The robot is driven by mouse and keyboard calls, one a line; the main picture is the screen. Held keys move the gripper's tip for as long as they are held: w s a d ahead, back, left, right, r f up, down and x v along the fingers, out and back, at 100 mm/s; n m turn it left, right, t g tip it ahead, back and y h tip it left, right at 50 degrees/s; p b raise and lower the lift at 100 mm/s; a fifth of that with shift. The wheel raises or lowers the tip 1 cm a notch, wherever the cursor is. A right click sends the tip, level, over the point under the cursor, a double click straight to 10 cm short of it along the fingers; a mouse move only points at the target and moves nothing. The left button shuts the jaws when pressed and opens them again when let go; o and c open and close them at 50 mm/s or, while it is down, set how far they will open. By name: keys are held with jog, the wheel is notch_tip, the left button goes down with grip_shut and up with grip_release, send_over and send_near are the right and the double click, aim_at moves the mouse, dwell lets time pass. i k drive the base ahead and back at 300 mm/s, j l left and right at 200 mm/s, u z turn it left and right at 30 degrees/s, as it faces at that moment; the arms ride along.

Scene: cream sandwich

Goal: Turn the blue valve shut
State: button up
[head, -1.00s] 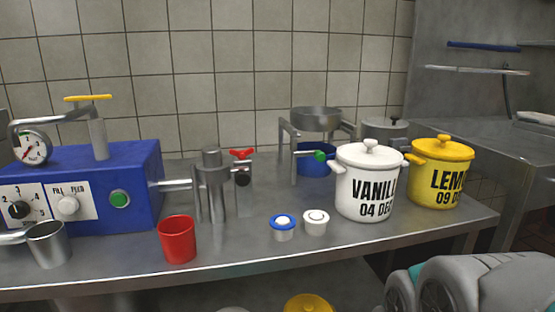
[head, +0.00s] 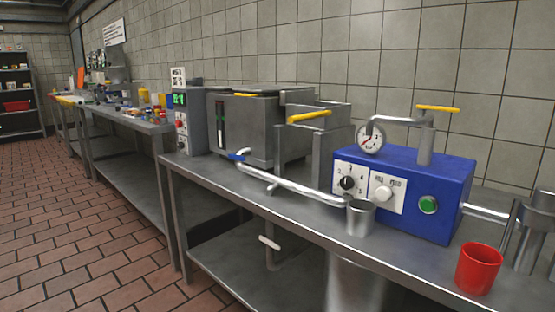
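A small blue valve handle (head: 236,156) shows in the head view, left of the picture's middle. It sits at the left end of a shiny metal pipe (head: 290,184), beside the front of a steel tank (head: 262,125). The pipe runs right toward the blue machine. The handle is small here, and I cannot tell whether the valve is open or shut. My gripper is not in view.
A blue machine (head: 445,188) with a gauge, knobs and green button stands at right. A metal cup (head: 360,217) and a red cup (head: 478,268) are near the steel table's front edge. A cluttered second table (head: 128,120) stands farther left. The tiled floor (head: 70,220) at left is clear.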

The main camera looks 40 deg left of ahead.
aim_at(232, 156)
jog(key=u, duration=0.45)
jog(key=i+j+u, duration=0.1)
jog(key=u, duration=0.75)
jog(key=i+u, duration=0.1)
jog(key=u, duration=0.35)
jog(key=i+j+u, duration=0.4)
jog(key=k+j, duration=0.05)
